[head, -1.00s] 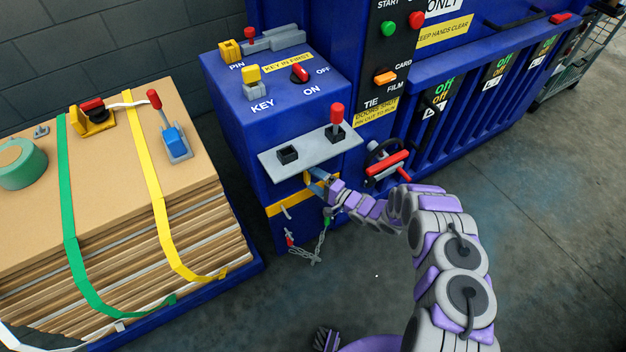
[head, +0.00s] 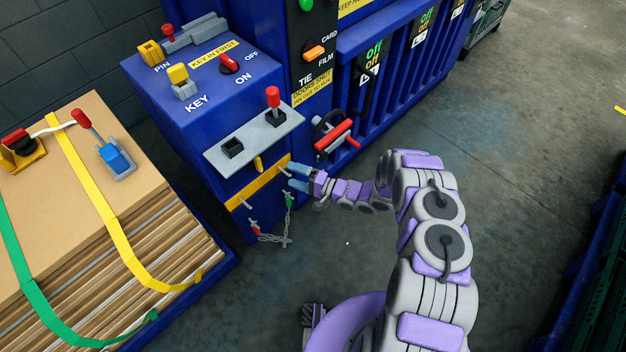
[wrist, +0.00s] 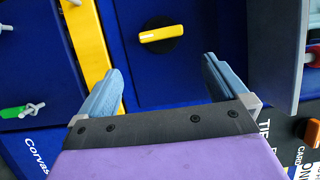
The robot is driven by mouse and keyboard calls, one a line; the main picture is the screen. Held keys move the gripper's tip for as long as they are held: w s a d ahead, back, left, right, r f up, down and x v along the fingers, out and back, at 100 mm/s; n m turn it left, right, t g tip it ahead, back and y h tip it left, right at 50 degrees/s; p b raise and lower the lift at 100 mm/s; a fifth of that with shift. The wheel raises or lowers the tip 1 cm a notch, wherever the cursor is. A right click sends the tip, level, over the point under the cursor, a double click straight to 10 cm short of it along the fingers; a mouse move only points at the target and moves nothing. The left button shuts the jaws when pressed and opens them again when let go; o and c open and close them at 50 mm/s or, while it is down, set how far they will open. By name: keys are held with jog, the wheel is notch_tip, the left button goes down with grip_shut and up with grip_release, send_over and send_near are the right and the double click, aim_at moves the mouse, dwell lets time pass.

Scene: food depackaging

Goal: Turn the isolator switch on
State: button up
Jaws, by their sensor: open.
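A black round rotary switch with a yellow handle (wrist: 161,35) is on the blue front panel, ahead of my fingers in the wrist view. Its handle lies nearly level there. In the head view the yellow handle (head: 258,163) shows just under the grey shelf. A red-handled knob (head: 229,63) with ON and OFF marks sits on top of the blue box (head: 150,90). No isolator label is readable. My gripper (head: 291,175) is open and empty, to the right of the yellow handle. In the wrist view its two blue fingers (wrist: 160,75) stand apart, short of the switch.
A grey shelf (head: 215,162) juts out above the yellow handle. A yellow strip (head: 270,180) crosses the panel below. A red-handled wheel (head: 335,135) is on the right. A chain (head: 270,238) hangs below. A strapped cardboard stack (head: 70,170) stands left.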

jog(key=v, duration=0.6)
jog(key=shift+d+p, duration=0.3)
jog(key=shift+p, duration=0.05)
jog(key=shift+f, duration=0.1)
